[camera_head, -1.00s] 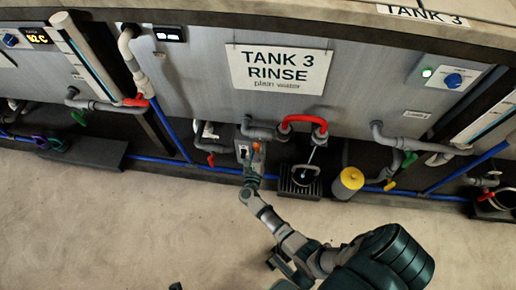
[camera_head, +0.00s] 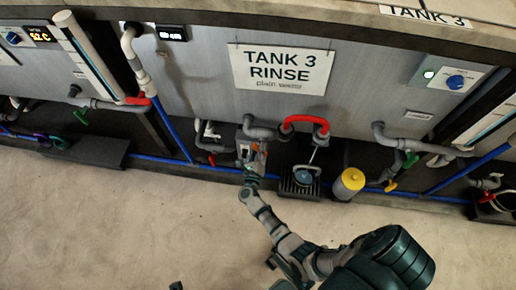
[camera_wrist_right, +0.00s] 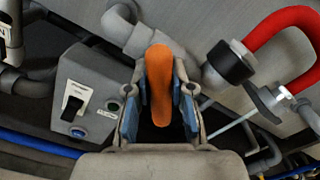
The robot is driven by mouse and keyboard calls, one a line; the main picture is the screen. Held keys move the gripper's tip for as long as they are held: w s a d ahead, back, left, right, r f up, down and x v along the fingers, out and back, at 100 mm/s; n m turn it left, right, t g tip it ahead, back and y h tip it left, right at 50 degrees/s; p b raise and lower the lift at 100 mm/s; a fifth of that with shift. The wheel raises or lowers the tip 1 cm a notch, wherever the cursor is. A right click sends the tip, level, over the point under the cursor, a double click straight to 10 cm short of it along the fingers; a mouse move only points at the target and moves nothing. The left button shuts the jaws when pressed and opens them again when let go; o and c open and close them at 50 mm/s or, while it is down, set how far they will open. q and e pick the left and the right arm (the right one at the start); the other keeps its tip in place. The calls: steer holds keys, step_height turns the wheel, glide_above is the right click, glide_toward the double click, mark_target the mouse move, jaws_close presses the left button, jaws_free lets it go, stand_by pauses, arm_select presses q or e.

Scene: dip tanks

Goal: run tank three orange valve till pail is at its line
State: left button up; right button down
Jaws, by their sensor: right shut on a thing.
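The orange valve handle (camera_wrist_right: 159,85) stands between the fingers of my right gripper (camera_wrist_right: 159,110) in the right wrist view. My right gripper (camera_head: 250,160) is shut on it, below the grey pipe under the TANK 3 RINSE sign (camera_head: 284,68). A thin pale streak runs from the hose end toward the pail.
A grey switch box (camera_wrist_right: 88,100) stands left of the gripper in the wrist view. A yellow-topped canister (camera_head: 348,183) stands right of the pail. Green-handled (camera_head: 410,160) and red-handled valves hang along the wall. The floor in front is clear.

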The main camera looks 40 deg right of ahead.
steer(key=shift+a, duration=0.2)
steer(key=c, duration=1)
jaws_free()
steer(key=v, duration=1.2)
steer(key=shift+f, duration=0.15)
